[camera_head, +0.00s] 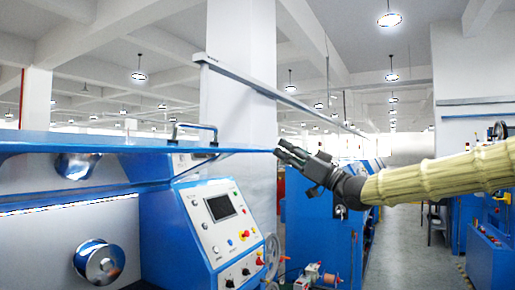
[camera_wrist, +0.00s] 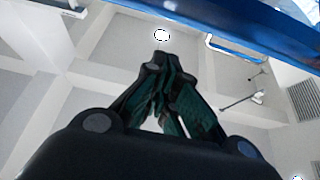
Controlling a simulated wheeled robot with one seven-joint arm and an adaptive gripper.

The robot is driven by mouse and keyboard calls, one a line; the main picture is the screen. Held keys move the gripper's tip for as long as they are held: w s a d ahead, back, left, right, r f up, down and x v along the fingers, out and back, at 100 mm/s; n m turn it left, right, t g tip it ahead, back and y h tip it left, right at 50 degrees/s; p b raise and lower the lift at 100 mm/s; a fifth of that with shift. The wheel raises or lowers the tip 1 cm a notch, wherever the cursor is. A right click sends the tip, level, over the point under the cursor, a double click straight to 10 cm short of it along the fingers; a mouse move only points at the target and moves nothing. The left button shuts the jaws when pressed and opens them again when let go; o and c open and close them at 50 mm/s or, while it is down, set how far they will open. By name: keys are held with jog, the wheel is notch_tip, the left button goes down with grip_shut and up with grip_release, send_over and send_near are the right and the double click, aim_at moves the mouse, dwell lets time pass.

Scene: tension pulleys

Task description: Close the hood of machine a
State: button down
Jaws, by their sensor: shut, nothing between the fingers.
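The blue hood (camera_head: 70,143) of the machine at the left is seen nearly edge-on. It stands out almost level above the pulleys, and the front below it is open. A metal handle (camera_head: 195,128) sits on its upper side. My gripper (camera_head: 283,149) is shut and empty, with its fingertips at the hood's right-hand tip; I cannot tell whether they touch it. In the wrist view my shut gripper (camera_wrist: 158,62) points up towards the ceiling, and a blue edge, likely the hood (camera_wrist: 265,22), crosses the upper right, apart from the fingers.
Metal pulleys (camera_head: 100,262) sit in the machine's bay under the hood. A slanted control panel (camera_head: 225,222) with a screen and buttons stands to their right. More blue machines (camera_head: 310,220) stand behind my gripper. A grey aisle floor (camera_head: 415,255) is clear at the right.

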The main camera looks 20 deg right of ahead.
jog(key=s+r+p+x, duration=0.15)
jog(key=p+x, duration=0.35)
jog(key=x, duration=0.5)
jog(key=f, duration=0.2)
jog(key=w+f+p, duration=0.1)
jog(key=f, duration=0.1)
jog(key=shift+w+a, duration=0.1)
jog(key=shift+w, duration=0.1)
